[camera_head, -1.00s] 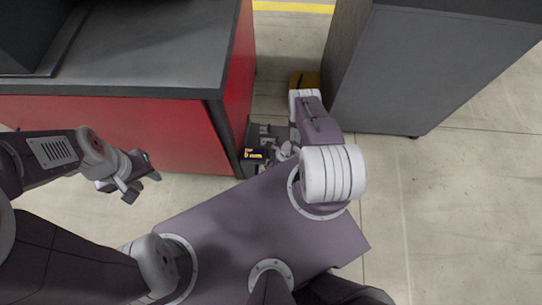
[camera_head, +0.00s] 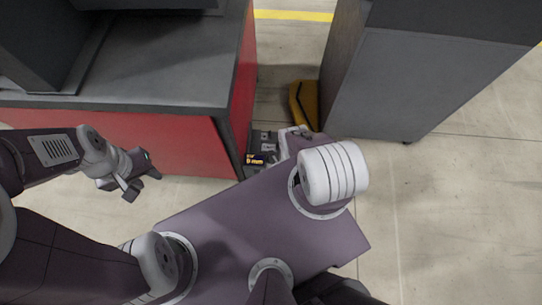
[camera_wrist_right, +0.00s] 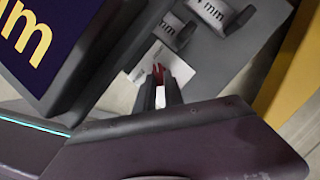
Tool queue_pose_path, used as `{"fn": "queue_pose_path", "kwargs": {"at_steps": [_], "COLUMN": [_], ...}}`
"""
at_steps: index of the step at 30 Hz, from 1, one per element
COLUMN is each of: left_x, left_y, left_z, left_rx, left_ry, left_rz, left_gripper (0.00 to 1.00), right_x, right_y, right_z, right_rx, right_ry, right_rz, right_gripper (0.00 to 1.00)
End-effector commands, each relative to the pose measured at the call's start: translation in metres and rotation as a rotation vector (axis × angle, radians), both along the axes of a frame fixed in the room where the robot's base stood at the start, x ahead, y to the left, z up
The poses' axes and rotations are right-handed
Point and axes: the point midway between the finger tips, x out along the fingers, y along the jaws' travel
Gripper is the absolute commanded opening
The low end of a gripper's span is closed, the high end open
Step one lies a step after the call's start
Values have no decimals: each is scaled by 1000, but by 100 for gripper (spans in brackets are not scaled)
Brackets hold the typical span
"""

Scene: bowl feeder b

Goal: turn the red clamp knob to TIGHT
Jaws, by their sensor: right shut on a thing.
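The red clamp knob (camera_wrist_right: 158,73) shows in the right wrist view as a small red piece between the tips of my right gripper (camera_wrist_right: 160,88). The dark fingers are close together on it and hide most of it. A white label plate (camera_wrist_right: 180,70) lies beside and behind it; its marks are too small to read, so I cannot tell the knob's setting. In the head view my right arm hides the right gripper and the knob. My left gripper (camera_head: 142,182) is open and empty, in front of the red bench side.
A dark display (camera_head: 257,159) with yellow "mm" text fills the upper left of the right wrist view, close to the gripper. A red bench (camera_head: 185,147) stands left and a grey cabinet (camera_head: 400,85) right. A yellow part (camera_head: 304,103) lies between them.

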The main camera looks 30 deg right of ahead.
Motion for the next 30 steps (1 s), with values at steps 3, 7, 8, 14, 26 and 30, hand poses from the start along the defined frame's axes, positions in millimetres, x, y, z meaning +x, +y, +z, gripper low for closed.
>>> {"fn": "queue_pose_path", "kwargs": {"at_steps": [3, 7, 8, 14, 26, 30], "left_x": [0, 0, 0, 0, 0, 0], "left_y": [0, 0, 0, 0, 0, 0], "left_z": [1, 1, 1, 1, 1, 14], "left_rx": [0, 0, 0, 0, 0, 0], "left_ry": [0, 0, 0, 0, 0, 0], "left_rz": [0, 0, 0, 0, 0, 0], "left_gripper": [36, 36, 36, 36, 36, 36], "right_x": [0, 0, 0, 0, 0, -3], "right_y": [1, 1, 1, 1, 0, -1], "right_z": [0, 0, -1, -1, 0, 13], "right_rx": [0, 0, 0, 0, 0, 0], "right_ry": [0, 0, 0, 0, 0, 1], "right_rz": [-13, -18, -19, -18, -18, -19], "right_gripper": [0, 0, 0, 0, 35, 35]}}
